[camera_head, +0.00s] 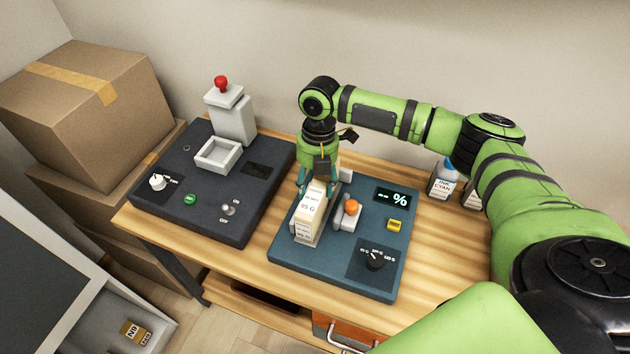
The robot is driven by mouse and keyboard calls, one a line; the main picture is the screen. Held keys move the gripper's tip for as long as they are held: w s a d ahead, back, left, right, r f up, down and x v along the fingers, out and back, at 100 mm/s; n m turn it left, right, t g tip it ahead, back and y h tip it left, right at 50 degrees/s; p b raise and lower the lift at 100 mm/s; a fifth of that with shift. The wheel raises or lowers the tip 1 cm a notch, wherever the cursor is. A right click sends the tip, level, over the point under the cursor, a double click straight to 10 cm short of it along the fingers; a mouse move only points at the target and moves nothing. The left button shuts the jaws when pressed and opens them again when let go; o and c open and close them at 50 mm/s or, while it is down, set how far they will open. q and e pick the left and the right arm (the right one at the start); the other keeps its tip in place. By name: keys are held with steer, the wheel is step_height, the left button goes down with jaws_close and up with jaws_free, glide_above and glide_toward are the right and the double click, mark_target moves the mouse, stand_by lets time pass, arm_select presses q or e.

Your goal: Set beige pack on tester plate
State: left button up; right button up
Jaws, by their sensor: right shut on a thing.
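The beige pack (311,208) is a pale upright box with printed labels, one reading "95 G". It stands over the left half of the blue tester (336,277), which has a percent display (397,198). My right gripper (319,188) comes down from above and is shut on the pack's upper rear part. The tester plate is mostly hidden behind or under the pack, and I cannot tell whether the pack's base touches it. My left gripper is not in view.
An orange-topped lever (351,208), a yellow button (394,224) and a black knob (374,261) sit right of the pack. A dark press unit (214,190) stands left. Ink bottles (443,180) stand behind right. Cardboard boxes (95,105) are at far left.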

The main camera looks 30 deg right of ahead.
steer(key=o, duration=1.5)
steer(key=shift+w+r, duration=0.1)
steer(key=shift+r, duration=0.45)
steer(key=r+b, duration=0.1)
steer(key=r, duration=0.2)
steer(key=d+r+b, duration=0.1)
steer(key=r, duration=0.3)
steer(key=w+r+b, duration=0.1)
steer(key=r, duration=0.3)
steer(key=shift+d, duration=0.15)
